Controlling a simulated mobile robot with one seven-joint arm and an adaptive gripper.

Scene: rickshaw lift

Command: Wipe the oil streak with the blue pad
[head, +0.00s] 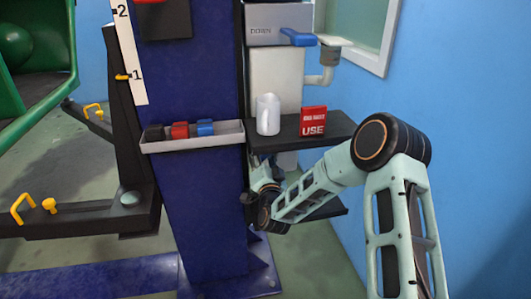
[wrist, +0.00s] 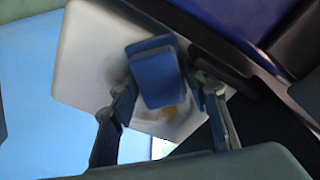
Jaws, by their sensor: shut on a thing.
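My gripper (wrist: 166,88) is shut on the blue pad (wrist: 158,76), with one finger on each side of it in the wrist view. Beyond the pad is a pale grey-white panel (wrist: 90,55). A brownish-orange patch that looks like the oil streak (wrist: 168,116) shows on the panel, partly hidden by the pad. I cannot tell whether the pad touches the panel. In the head view my gripper (head: 262,180) is below the dark shelf, beside the blue column, and the pad cannot be made out there.
The dark shelf (head: 338,127) above my gripper holds a white jug (head: 268,117) and a red box (head: 313,121). A tray (head: 195,145) on the blue column (head: 207,195) holds black, red and blue pieces. A blue wall (head: 460,70) stands close on the right.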

